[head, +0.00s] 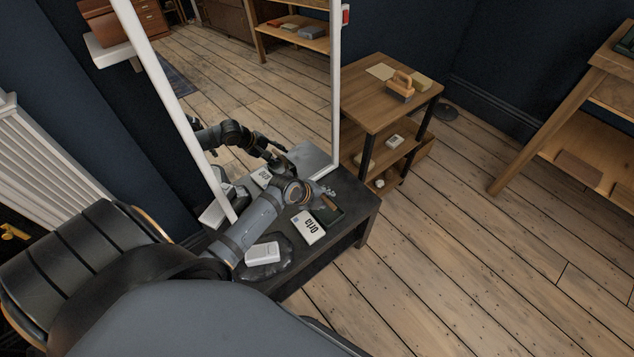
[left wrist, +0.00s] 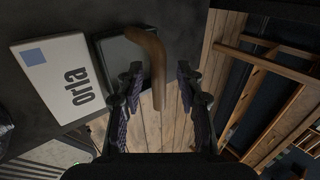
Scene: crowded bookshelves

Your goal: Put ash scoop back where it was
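The ash scoop (head: 331,215) appears to be the dark, flat tray with a brown wooden handle on the low black table. In the left wrist view its dark pan lies at the upper middle, and its bent wooden handle (left wrist: 157,68) reaches down toward the space between my fingers. My left gripper (head: 326,191) is over the table beside the scoop. The left wrist view shows its fingers (left wrist: 158,88) wide apart, with visible gaps beside the handle. My right gripper is not in view.
A white box marked "orla" (head: 308,227) lies beside the scoop, and another white box (head: 262,253) is nearer. A white-framed mirror (head: 336,100) stands behind, reflecting my arm. A wooden side table (head: 365,108) stands at the back right. Floor (head: 440,250) is clear on the right.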

